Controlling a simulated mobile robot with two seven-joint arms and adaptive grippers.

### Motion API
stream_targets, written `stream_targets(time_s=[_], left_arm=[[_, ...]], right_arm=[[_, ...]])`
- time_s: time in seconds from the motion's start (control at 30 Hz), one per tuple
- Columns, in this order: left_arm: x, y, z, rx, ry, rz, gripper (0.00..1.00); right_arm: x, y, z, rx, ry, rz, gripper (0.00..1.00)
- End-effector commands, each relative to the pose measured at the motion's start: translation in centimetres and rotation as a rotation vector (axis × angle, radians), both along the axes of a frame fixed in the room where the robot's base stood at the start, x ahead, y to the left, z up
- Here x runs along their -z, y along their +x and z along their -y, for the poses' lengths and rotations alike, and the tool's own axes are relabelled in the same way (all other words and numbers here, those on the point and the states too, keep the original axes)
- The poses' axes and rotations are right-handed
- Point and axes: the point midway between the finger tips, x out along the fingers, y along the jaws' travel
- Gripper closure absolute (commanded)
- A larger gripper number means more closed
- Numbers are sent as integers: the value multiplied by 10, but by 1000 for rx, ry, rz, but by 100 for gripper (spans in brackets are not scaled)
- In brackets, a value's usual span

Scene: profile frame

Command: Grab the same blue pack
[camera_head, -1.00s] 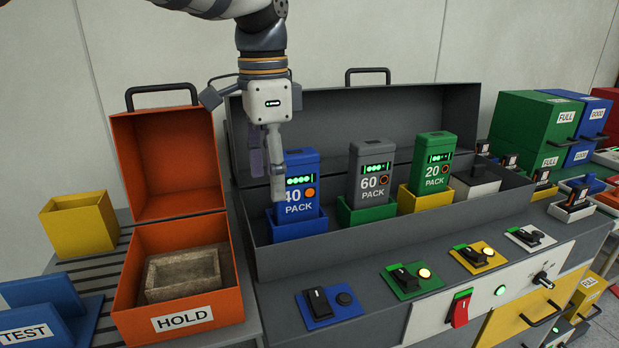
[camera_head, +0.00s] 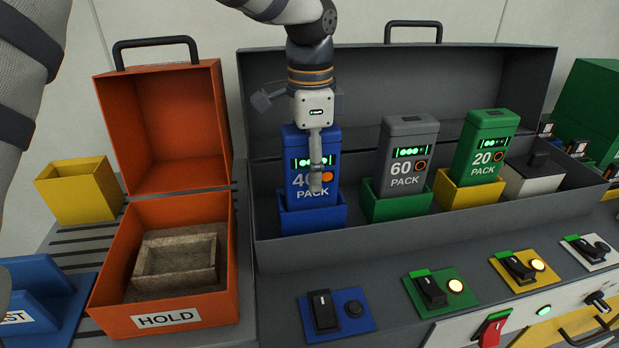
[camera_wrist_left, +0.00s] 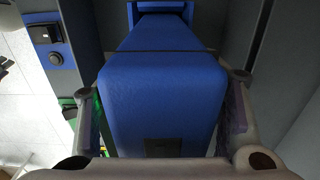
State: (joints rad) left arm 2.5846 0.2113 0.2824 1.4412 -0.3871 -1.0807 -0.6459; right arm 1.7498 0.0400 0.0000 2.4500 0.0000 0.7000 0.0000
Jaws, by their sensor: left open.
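The blue pack (camera_head: 305,145), labelled 40 PACK with a green display and orange button, stands upright in a blue holder (camera_head: 312,217) inside the long grey case. My left gripper (camera_head: 315,185) points down at it from above, one finger in front of its face and partly hiding the label; the other finger is hidden. In the left wrist view, the open fingers stand on both sides of the blue pack (camera_wrist_left: 160,95), with narrow gaps visible. My right gripper is not in view.
A grey 60 pack (camera_head: 405,150) and a green 20 pack (camera_head: 483,150) stand to the right. The orange HOLD box (camera_head: 215,300), open with a stone-like tray (camera_head: 178,262) inside, stands to the left. The grey case's front wall (camera_head: 400,229) runs before the packs.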

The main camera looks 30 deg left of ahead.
Motion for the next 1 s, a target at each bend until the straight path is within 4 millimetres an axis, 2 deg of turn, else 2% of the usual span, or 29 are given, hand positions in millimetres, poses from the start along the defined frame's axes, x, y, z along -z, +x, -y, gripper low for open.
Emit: stream_targets(time_s=[0.1,0.27,0.37,0.53,0.57,0.83,0.93,1.0], left_arm=[[8,0,0,1,0,2,39],[9,0,0,0,0,2,39],[9,0,0,0,0,2,57],[8,0,0,0,0,2,96],[8,0,0,0,0,2,100],[5,1,0,0,1,4,100],[-11,2,0,-1,0,7,100],[-29,2,0,0,1,8,100]], right_arm=[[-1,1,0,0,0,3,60],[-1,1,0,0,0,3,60],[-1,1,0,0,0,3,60],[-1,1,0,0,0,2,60],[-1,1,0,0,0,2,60],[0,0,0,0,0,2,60],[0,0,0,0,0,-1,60],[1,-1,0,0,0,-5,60]])
